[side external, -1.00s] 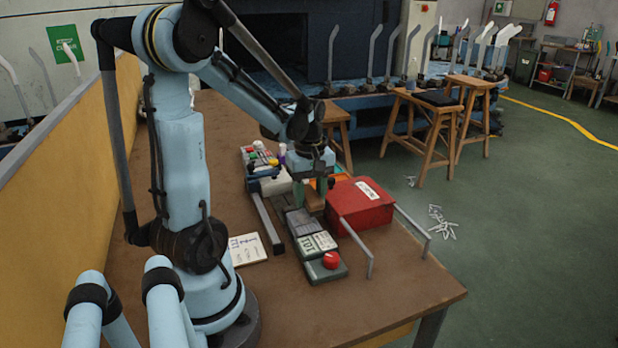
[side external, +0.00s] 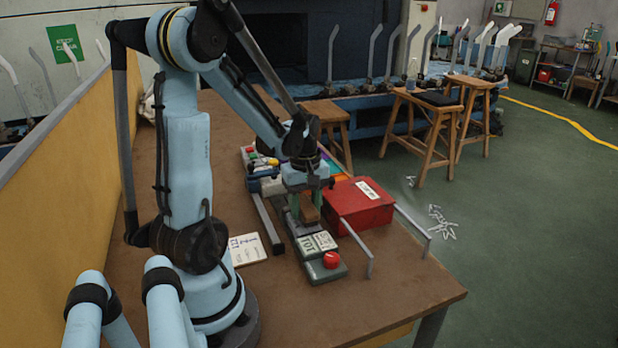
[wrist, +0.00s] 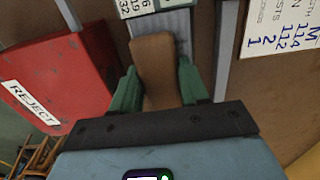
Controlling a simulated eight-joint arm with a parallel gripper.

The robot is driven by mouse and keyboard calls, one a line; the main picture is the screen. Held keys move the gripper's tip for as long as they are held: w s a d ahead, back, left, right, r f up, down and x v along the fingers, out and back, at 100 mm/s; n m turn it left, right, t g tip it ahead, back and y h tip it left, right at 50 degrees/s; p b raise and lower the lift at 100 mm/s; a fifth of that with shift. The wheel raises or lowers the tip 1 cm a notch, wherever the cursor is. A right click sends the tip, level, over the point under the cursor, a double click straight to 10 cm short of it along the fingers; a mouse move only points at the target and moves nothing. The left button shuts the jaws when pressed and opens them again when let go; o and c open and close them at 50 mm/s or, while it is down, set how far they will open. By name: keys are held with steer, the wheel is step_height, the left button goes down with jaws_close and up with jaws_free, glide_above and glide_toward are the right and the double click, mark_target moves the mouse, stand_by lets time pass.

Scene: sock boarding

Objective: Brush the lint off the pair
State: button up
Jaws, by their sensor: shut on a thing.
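My gripper (side external: 308,207), with green fingers, is shut on a brown wooden brush (wrist: 157,72). The brush also shows in the side view (side external: 311,213), below the wrist. A grey ribbed strip (wrist: 176,22), probably the pair of socks, lies under and beyond the brush in the wrist view. In the side view my gripper and the brush hide much of it. I cannot tell whether the brush touches it, and I see no separate lint.
A red REJECT box (side external: 360,204) stands close on the right. Number plates (side external: 316,243) and a red button (side external: 331,260) sit at the near end. A grey bar (side external: 268,224) and a written card (side external: 246,249) lie left. The table's front right is clear.

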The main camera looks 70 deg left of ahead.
steer(key=shift+w, duration=0.55)
steer(key=shift+w+d, duration=0.1)
steer(key=shift+d, duration=0.5)
steer(key=shift+s+a, duration=0.1)
steer(key=shift+s, duration=1.95)
steer(key=shift+w, duration=1.9)
steer(key=shift+w+r, duration=0.1)
steer(key=shift+w, duration=0.05)
steer(key=shift+r, duration=3.95)
